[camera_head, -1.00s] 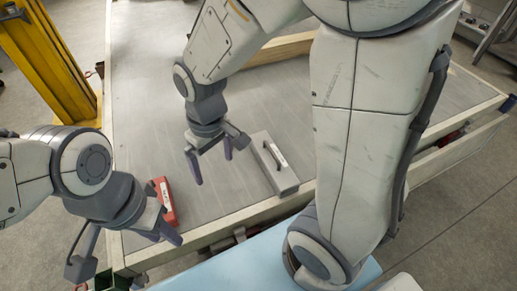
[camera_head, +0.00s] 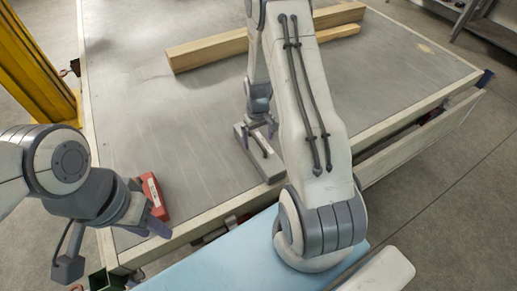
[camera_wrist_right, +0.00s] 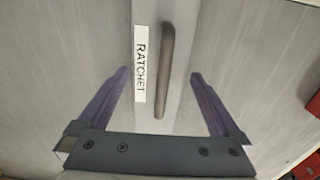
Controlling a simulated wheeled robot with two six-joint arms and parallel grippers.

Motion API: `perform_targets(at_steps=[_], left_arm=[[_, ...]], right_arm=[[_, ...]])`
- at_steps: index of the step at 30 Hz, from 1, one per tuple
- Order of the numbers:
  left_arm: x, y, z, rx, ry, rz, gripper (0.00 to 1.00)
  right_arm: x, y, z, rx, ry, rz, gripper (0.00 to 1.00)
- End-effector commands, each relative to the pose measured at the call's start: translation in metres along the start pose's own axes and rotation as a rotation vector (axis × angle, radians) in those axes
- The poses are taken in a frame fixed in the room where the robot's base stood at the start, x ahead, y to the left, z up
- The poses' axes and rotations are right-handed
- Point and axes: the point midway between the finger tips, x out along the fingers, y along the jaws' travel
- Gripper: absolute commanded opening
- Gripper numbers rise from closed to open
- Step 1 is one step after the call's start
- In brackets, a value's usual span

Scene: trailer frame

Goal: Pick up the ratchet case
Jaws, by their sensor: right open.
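The ratchet case (camera_head: 270,168) is a flat grey case with a dark handle, lying on the grey work surface near its front edge. In the right wrist view the case (camera_wrist_right: 182,30) shows a white label reading RATCHET beside the handle. My right gripper (camera_head: 260,124) is over the case, pointing down. In the wrist view its two purple fingers (camera_wrist_right: 163,90) are wide apart, one on each side of the handle and label; contact cannot be told. My left gripper (camera_head: 158,212) is at the lower left, its fingers apart, empty beside a red case.
The red case (camera_head: 154,196) lies at the left front of the trailer bed (camera_head: 150,100). Wooden beams (camera_head: 215,50) lie behind the ratchet case. A yellow post (camera_head: 35,60) stands at the left. The middle left of the bed is clear.

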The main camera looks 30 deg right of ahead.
Motion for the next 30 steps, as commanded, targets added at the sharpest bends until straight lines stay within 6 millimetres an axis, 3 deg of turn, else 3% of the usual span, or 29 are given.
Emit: perform_targets(at_steps=[9,18,19,26,27,30], left_arm=[[-0.009,0.001,-0.001,0.0,0.0,0.0,0.4],[-0.009,0.001,-0.001,0.0,0.0,0.0,0.4],[-0.009,0.001,-0.001,0.0,0.0,0.0,0.4],[-0.009,0.001,-0.001,0.0,0.0,0.0,0.4],[-0.009,0.001,-0.001,0.0,0.0,0.0,0.4],[-0.009,0.001,-0.001,0.0,0.0,0.0,0.4]], right_arm=[[0.042,0.001,0.001,0.0,-0.003,-0.001,1.0],[0.049,0.001,0.0,0.0,0.0,0.0,1.0],[0.049,0.001,0.0,0.0,0.0,0.0,0.96],[0.049,0.001,0.0,0.0,-0.001,0.0,0.08],[0.048,0.001,0.0,0.0,0.001,0.0,0.0],[0.048,0.001,0.0,0.0,0.001,0.0,0.0]])
